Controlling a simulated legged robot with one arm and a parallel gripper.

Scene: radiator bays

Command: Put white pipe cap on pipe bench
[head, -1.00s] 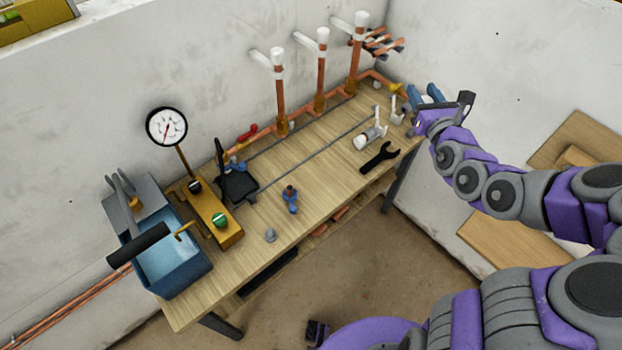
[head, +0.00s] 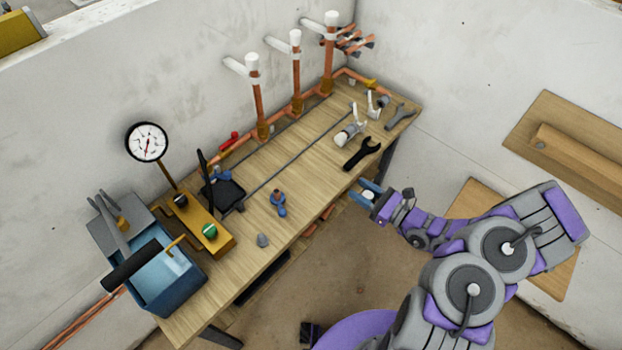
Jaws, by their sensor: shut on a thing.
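My gripper (head: 371,193) has blue fingers and is shut on a small white piece, which looks like the white pipe cap (head: 368,196). The cap shows between the fingertips; the fingers hide part of it. The gripper is at the front edge of the wooden pipe bench (head: 262,200), in front of the black wrench. I cannot tell its exact height over the bench. Three upright copper pipes with white tops (head: 295,37) stand along the back of the bench.
A black wrench (head: 361,153), a white-and-grey fitting (head: 349,133) and a grey wrench (head: 400,115) lie at the right end. A blue valve (head: 279,202) and grey cap (head: 262,240) lie mid-bench. A gauge pump with blue tank (head: 165,280) stands left. Bare wood lies between them.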

